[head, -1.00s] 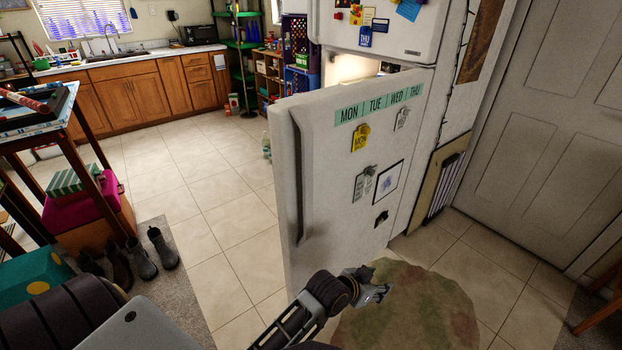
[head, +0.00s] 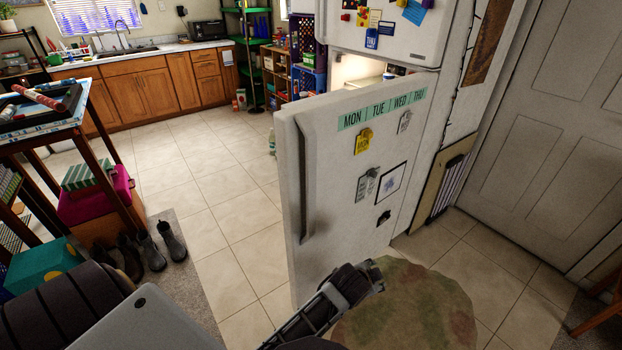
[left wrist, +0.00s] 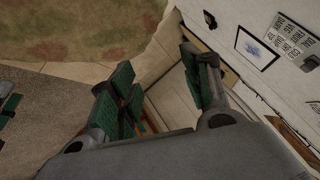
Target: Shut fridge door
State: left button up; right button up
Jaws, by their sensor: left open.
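The white fridge door (head: 335,225) stands open, swung out towards me, with the lit fridge inside (head: 357,68) showing behind its top edge. Its long vertical handle (head: 304,185) is on the left of the outer face. My left gripper (head: 376,274) is low in front of the outer face, right of the handle, below the magnets; its fingers are small and partly hidden there. In the left wrist view the gripper (left wrist: 160,88) is open, its green-padded fingers apart with nothing held. The door's face (left wrist: 225,40) shows beside the right finger. Contact cannot be told. My right gripper is not in view.
A round rug (head: 415,310) lies on the tiles before the fridge. A closed white room door (head: 560,130) is at the right. Shoes (head: 150,250) and a table (head: 50,110) with boxes stand at the left. Tiles (head: 220,215) left of the fridge door are clear.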

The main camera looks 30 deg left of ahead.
pick_arm(q)
jog(key=a+r+m+g+y+p, duration=0.1)
jog(key=a+r+m+y+p, duration=0.3)
jog(key=a+m+y+p, duration=0.1)
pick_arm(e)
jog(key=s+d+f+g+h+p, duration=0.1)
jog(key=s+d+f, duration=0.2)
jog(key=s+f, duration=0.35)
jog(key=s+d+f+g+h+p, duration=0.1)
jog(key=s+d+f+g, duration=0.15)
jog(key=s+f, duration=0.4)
pick_arm(q)
jog(key=m+g+y+p, duration=0.2)
jog(key=m+y+p, duration=0.5)
jog(key=y, duration=0.6)
send_near(313, 184)
jog(key=s+d+m+b, duration=0.1)
jog(key=d, duration=0.2)
jog(key=shift+s+a, duration=0.15)
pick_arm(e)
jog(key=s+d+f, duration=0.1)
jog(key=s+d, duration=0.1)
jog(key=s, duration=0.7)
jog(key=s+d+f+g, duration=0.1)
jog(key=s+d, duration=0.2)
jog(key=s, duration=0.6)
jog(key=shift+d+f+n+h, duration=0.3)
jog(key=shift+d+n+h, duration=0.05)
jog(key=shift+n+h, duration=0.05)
